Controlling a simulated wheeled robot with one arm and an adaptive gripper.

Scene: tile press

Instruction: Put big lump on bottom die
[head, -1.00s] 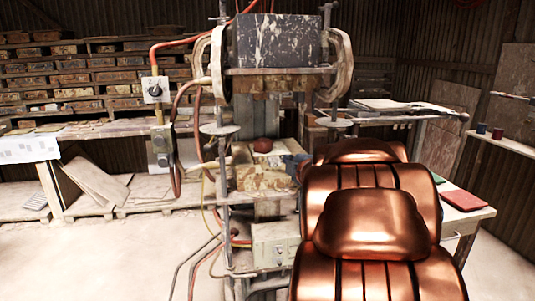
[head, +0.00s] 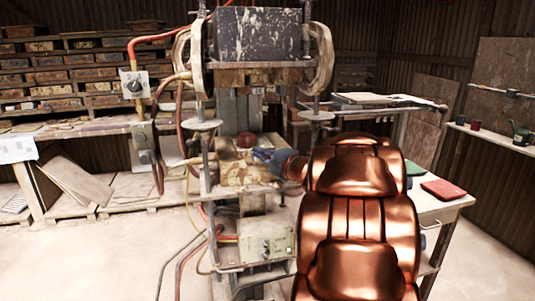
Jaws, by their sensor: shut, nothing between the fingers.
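A reddish-brown lump (head: 245,140) shows at the middle of the press and appears to rest on top of the bottom die (head: 238,173), a worn tan block under the raised upper part. My gripper (head: 266,157), dark blue-grey and small in the view, is just right of the lump, at the die's right side. It is shut with nothing in it. Its fingertips are hard to make out, and I cannot tell whether they touch the lump or die. My copper-coloured arm hides what lies behind it on the right.
The press's upper block (head: 258,35) hangs above the die, with upright rods on both sides. A control box (head: 266,241) sits below. A side table (head: 425,210) with a red tile (head: 443,190) is right of my arm. Shelves of moulds (head: 85,75) stand at the back left.

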